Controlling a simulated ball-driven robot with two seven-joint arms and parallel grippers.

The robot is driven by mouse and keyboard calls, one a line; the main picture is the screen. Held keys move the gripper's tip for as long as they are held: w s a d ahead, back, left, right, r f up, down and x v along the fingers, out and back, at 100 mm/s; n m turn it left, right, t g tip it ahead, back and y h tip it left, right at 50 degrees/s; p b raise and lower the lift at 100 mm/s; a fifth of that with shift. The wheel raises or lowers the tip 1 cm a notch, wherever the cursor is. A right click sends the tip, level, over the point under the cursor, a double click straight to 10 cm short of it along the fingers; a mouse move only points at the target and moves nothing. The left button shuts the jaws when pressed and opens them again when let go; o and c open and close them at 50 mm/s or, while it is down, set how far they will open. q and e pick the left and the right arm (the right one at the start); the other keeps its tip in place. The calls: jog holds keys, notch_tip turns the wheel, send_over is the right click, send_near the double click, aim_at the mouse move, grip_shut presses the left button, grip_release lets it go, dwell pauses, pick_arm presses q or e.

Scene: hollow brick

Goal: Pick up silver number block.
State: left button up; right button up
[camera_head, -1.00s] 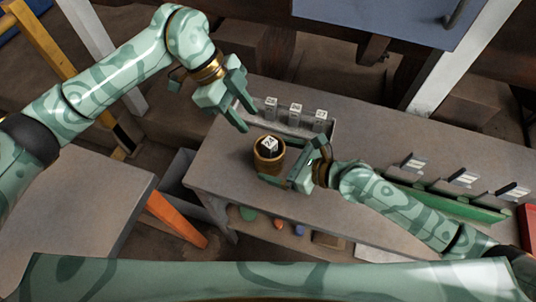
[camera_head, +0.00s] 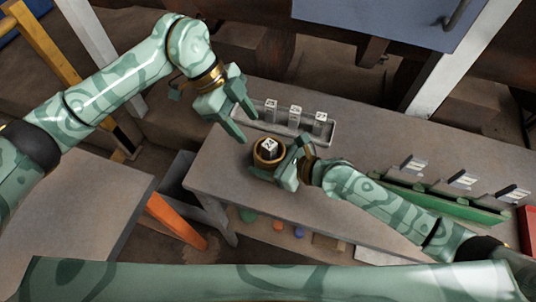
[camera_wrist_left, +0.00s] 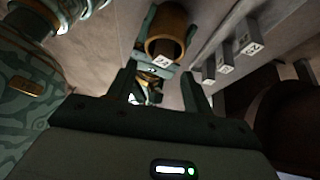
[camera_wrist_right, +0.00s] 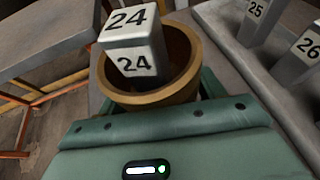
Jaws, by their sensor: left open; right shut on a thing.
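A silver number block marked 24 (camera_head: 268,147) stands tilted inside a brown round cup (camera_head: 258,158), its top above the rim. The right wrist view shows the block (camera_wrist_right: 134,48) and the cup (camera_wrist_right: 150,99) close up. My right gripper (camera_head: 287,165) is shut on the cup; its fingertips are partly hidden. My left gripper (camera_head: 248,127) is open and empty, above and left of the cup, apart from the block. In the left wrist view the block (camera_wrist_left: 164,59) lies beyond the open fingers. Three more silver blocks (camera_head: 295,115) stand in a grey tray (camera_head: 262,128).
The grey table (camera_head: 345,180) carries a long green holder (camera_head: 440,200) with upright pieces at the right. Coloured items lie on a shelf below the table. A blue cabinet (camera_head: 380,18) hangs behind. The tabletop between tray and green holder is mostly clear.

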pick_arm(q)
jog(key=s+f+g+h, duration=0.1)
jog(key=s+f+g, duration=0.1)
jog(key=s+f, duration=0.35)
jog(key=s+f+g+h, duration=0.1)
jog(key=s+f+g, duration=0.1)
jog(key=s, duration=0.6)
jog(key=s+d+r+m+t+h, duration=0.5)
jog(key=d+r+m+h, duration=0.3)
jog(key=h, duration=0.3)
jog(key=m+t+y, duration=1)
jog(key=m+t, duration=0.1)
jog(key=m, duration=0.3)
send_near(268, 145)
jog(key=x, duration=0.5)
jog(key=shift+s+d, duration=0.15)
jog(key=shift+d, duration=0.1)
jog(key=x, duration=0.5)
jog(key=shift+w+f, duration=0.1)
jog(key=shift+w, duration=0.3)
jog(key=c, duration=1.1)
